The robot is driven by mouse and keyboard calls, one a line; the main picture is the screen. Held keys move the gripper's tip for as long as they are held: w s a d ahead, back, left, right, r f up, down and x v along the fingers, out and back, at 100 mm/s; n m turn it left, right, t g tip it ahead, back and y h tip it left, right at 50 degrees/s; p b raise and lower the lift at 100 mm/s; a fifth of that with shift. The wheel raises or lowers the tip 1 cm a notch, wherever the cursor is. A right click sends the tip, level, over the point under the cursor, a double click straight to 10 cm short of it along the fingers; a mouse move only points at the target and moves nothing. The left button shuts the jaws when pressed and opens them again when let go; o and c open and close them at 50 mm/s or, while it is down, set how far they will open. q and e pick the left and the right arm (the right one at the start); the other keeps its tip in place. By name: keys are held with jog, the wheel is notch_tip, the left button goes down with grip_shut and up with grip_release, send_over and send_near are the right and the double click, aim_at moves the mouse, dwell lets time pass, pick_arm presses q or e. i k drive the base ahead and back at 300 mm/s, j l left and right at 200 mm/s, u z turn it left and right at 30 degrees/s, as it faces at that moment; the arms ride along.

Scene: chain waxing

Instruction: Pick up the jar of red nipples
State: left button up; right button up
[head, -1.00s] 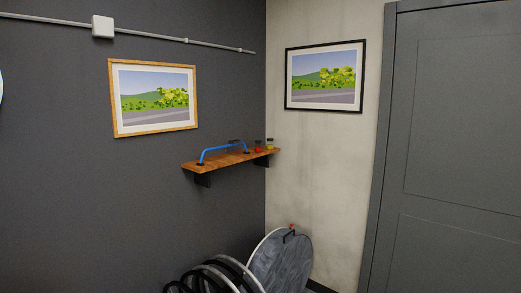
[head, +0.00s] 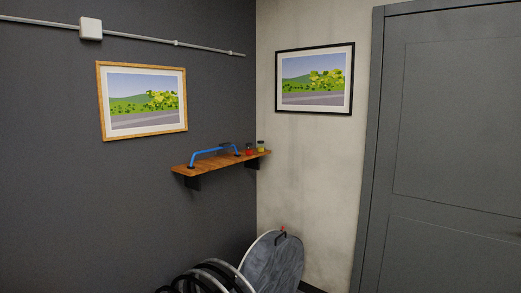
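A small jar with red contents (head: 249,151) stands upright near the right end of a wooden wall shelf (head: 212,165). A similar jar with yellow contents (head: 261,148) stands just to its right, near the corner. A blue handlebar-like bar (head: 208,152) is on the left and middle of the shelf, left of the red jar. Neither of my grippers shows in the head view.
Bicycle wheels (head: 215,275) and a grey disc wheel (head: 273,262) stand on the floor below the shelf. A grey door (head: 450,150) is at the right. Two framed pictures hang on the walls, one left (head: 143,100) and one right (head: 315,80).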

aim_at(249, 149)
jog(key=j, duration=0.3)
jog(key=i+j, duration=0.15)
jog(key=u, duration=0.45)
jog(key=j+u, duration=0.1)
jog(key=u, duration=0.75)
jog(key=i+u, duration=0.1)
jog(key=u, duration=0.35)
jog(key=j+u, duration=0.1)
jog(key=u, duration=0.35)
jog(key=z, duration=2.3)
jog(key=i+l+z, duration=0.4)
jog(key=i+z, duration=0.35)
jog(key=i, duration=0.25)
jog(key=i+z, duration=0.4)
jog(key=i, duration=0.1)
